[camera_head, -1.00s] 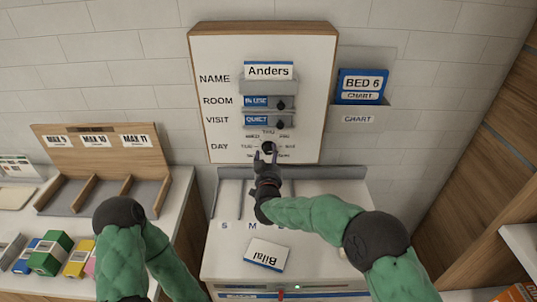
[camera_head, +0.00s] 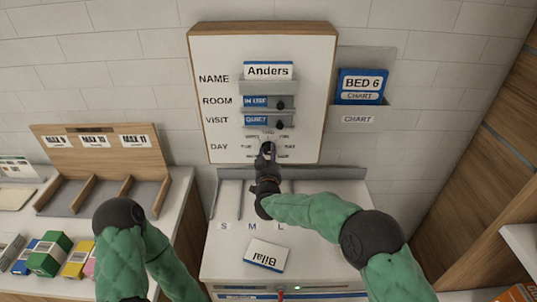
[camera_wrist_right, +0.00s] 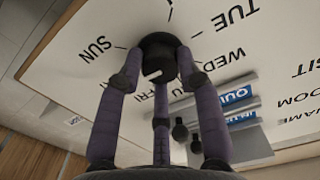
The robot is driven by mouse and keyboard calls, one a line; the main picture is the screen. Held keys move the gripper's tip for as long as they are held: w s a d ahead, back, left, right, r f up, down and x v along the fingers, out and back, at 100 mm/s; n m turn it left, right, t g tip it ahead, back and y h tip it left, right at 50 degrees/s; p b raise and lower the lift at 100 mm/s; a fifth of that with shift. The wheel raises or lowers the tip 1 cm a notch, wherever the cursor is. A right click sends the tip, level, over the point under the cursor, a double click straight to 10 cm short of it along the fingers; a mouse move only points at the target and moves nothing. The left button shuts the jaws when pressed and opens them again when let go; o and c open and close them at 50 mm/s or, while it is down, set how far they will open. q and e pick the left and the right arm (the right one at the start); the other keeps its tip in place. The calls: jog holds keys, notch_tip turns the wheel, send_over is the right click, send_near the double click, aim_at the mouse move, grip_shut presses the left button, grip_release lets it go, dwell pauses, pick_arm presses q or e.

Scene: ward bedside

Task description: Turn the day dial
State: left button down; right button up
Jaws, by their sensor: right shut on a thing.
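The day dial (camera_wrist_right: 158,44) is a round black knob low on the white board (camera_head: 222,60), with day names such as SUN, TUE, WED and FRI around it in the right wrist view. My right gripper (camera_head: 267,151) reaches the board beside the word DAY. Its purple fingers (camera_wrist_right: 159,66) are shut on the dial from both sides. In the head view the gripper mostly hides the dial. A pale mark shows on the knob, but I cannot tell which day it points at. My left arm enters the head view, but its gripper does not show.
An Anders name card (camera_head: 268,70) and two blue slides (camera_head: 255,102) with small black knobs sit above the dial. A Bilal card (camera_head: 266,254) lies on the cabinet top below. A BED 6 chart holder (camera_head: 361,87) hangs right. Wooden compartments (camera_head: 100,160) stand left.

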jog(key=m+b, duration=0.5)
jog(key=shift+r, duration=0.2)
jog(key=m+b, duration=0.3)
jog(key=shift+d+r, duration=0.15)
jog(key=shift+r, duration=0.05)
jog(key=shift+m, duration=0.4)
jog(key=shift+w+r+b, duration=0.1)
jog(key=shift+r+b, duration=0.1)
jog(key=shift+b, duration=0.1)
jog(key=o, duration=1.1)
jog(key=shift+f, duration=0.25)
jog(key=shift+f, duration=0.15)
